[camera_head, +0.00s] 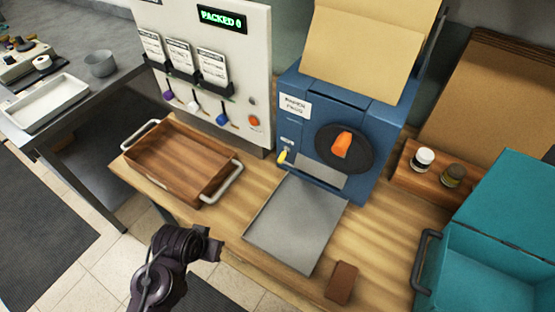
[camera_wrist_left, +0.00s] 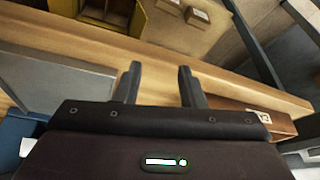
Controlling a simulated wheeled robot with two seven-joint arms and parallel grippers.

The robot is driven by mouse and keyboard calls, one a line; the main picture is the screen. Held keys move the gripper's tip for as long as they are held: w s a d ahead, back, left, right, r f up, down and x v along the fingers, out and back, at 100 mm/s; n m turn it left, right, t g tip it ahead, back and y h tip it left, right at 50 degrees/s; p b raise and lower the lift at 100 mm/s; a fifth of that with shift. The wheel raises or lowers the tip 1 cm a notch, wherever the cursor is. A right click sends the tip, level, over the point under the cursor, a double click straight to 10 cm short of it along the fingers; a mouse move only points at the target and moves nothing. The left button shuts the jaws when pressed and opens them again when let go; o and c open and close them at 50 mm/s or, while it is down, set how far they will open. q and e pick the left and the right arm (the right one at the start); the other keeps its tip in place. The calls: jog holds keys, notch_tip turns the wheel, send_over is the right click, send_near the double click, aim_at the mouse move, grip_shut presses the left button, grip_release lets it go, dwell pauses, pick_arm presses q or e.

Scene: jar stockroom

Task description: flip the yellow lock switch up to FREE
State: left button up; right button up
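The yellow lock switch (camera_head: 283,156) is a small lever on the left of the blue machine's (camera_head: 300,118) front, below a white label. Its yellow tip seems to point down and left; the lettering beside it is too small to read. An orange knob (camera_head: 343,145) on a black disc is to its right. My left gripper (camera_head: 214,247) is at the front edge of the counter, well apart from the switch. In the left wrist view its two fingers (camera_wrist_left: 160,70) are spread with nothing between them. The switch is not visible there. My right gripper is out of view.
A grey plate (camera_head: 296,226) lies before the machine. A wooden tray (camera_head: 180,158) with handles stands left, a brown block (camera_head: 341,283) front right. A teal box (camera_head: 500,265) and two jars on a wooden rack (camera_head: 437,190) are right. Bare counter separates tray and plate.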

pick_arm(q)
jog(key=w+d+r+m+t+h, duration=0.1)
jog(key=w+d+r+t, duration=0.3)
jog(key=w, duration=0.3)
jog(key=m+t+h, duration=0.3)
jog(key=t+h, duration=0.1)
jog(key=h, duration=0.1)
send_near(282, 158)
jog(key=w, duration=0.1)
jog(key=p+x, duration=0.1)
jog(key=x, duration=0.5)
jog(key=shift+w+d+f, duration=0.25)
jog(key=shift+d, duration=0.05)
jog(key=shift+g, duration=0.3)
grip_shut()
